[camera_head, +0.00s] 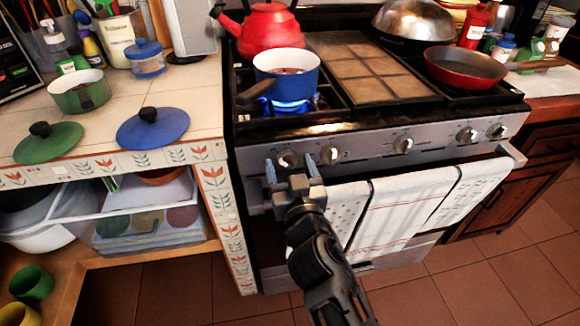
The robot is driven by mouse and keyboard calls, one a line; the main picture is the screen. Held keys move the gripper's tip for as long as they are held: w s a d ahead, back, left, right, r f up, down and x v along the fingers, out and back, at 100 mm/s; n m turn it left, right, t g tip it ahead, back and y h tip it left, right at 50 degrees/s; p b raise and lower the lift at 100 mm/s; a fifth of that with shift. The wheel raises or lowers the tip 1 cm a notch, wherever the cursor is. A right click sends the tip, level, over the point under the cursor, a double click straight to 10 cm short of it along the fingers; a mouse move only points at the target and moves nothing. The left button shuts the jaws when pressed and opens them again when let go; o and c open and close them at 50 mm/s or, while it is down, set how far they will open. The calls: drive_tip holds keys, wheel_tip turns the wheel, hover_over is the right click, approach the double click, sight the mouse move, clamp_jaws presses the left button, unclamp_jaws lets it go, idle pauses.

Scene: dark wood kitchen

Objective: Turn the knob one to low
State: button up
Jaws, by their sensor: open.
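The stove (350,145) stands in the middle with a row of silver knobs along its front panel. The leftmost knob (288,160) is just above my gripper, and a second knob (330,154) is a little to its right. My gripper (290,163) points up at the panel, its two blue-grey fingers open, one on each side of the leftmost knob in the picture. I cannot tell whether a finger touches it. A blue pot (287,66) sits on the front left burner over a blue flame (291,107).
Towels (400,212) hang from the oven handle right of my gripper. A red kettle (268,30) and a red pan (465,68) sit on the stove. The tiled counter (185,88) at left holds a green pot and lids. The floor is clear.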

drive_tip(key=c, duration=1.1)
drive_tip(key=shift+o, duration=0.2)
drive_tip(key=shift+n, duration=0.3)
drive_tip(key=n, duration=0.3)
drive_tip(key=shift+n, duration=0.3)
drive_tip(key=n, duration=0.4)
drive_tip(key=shift+a, duration=0.15)
drive_tip(key=n, duration=0.5)
drive_tip(key=shift+f, duration=0.1)
drive_tip(key=n+p, duration=0.1)
drive_tip(key=n, duration=0.3)
drive_tip(key=shift+a+f+n, duration=0.1)
drive_tip(key=shift+n, duration=0.2)
drive_tip(key=shift+s, duration=0.1)
